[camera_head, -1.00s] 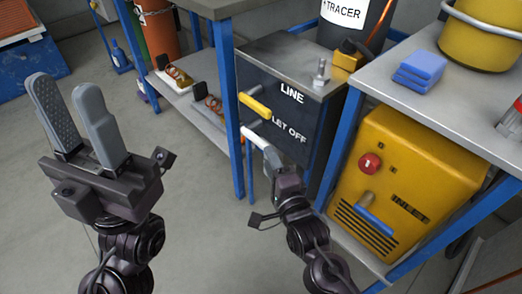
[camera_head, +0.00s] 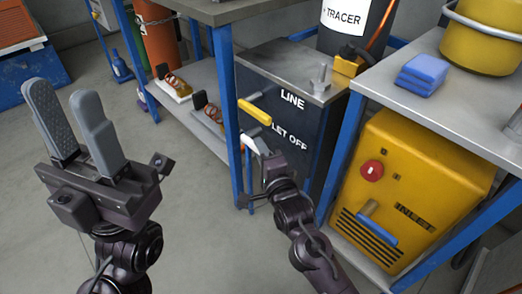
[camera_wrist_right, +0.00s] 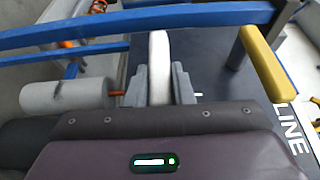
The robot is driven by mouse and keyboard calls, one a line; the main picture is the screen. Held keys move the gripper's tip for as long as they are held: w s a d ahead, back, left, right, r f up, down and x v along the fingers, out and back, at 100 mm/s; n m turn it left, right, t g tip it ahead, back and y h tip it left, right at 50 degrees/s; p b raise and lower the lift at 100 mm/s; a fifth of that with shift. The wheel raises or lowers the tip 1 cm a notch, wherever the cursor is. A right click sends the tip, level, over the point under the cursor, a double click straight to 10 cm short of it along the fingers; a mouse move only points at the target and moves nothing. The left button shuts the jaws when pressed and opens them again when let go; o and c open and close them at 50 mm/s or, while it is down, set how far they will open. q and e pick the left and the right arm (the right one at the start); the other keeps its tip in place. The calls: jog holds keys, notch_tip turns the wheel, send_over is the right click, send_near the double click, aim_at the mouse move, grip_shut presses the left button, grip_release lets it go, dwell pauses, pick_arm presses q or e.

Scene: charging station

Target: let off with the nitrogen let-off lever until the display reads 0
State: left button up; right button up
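The white let-off lever (camera_head: 248,142) sticks out from the dark panel (camera_head: 312,125) beside the words LET OFF. My right gripper (camera_head: 266,152) is at this lever. In the right wrist view the lever (camera_wrist_right: 159,55) stands between the two grey fingers (camera_wrist_right: 159,88), which appear closed against its sides. My left gripper (camera_head: 62,115) is open and empty, raised over the floor at the left, away from the panel. I cannot make out a display reading in these views.
A yellow lever (camera_head: 256,111) marked LINE sits just above the white one. A blue table leg (camera_head: 226,90) stands close to its left. A yellow INLET cabinet (camera_head: 410,185) with a red knob (camera_head: 372,170) is at the right. Open floor lies at the left.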

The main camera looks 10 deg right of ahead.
grip_shut()
